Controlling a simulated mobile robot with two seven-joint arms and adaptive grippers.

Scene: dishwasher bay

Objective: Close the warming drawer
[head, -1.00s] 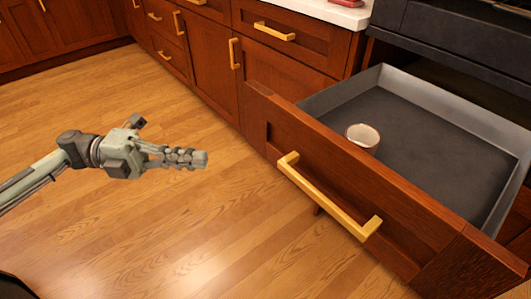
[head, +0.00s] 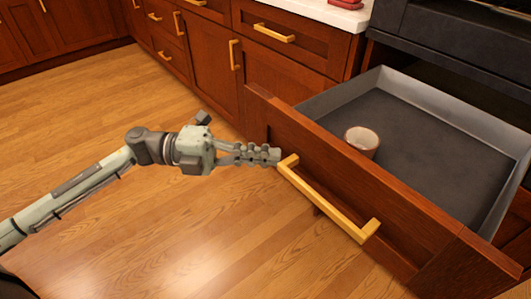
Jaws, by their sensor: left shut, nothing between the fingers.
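The warming drawer (head: 345,170) stands pulled out on the right of the head view, with a dark wooden front and a grey metal tray inside. Its gold bar handle (head: 325,203) runs along the front. My left gripper (head: 277,155) is shut and empty. Its fingertips are at the left end of the handle, at the drawer front; I cannot tell whether they touch. My right gripper is not in view.
Wooden cabinets with gold handles (head: 273,32) line the back, under a white countertop (head: 335,12). A dark appliance (head: 450,38) is above the drawer. The wooden floor (head: 90,120) is clear on the left.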

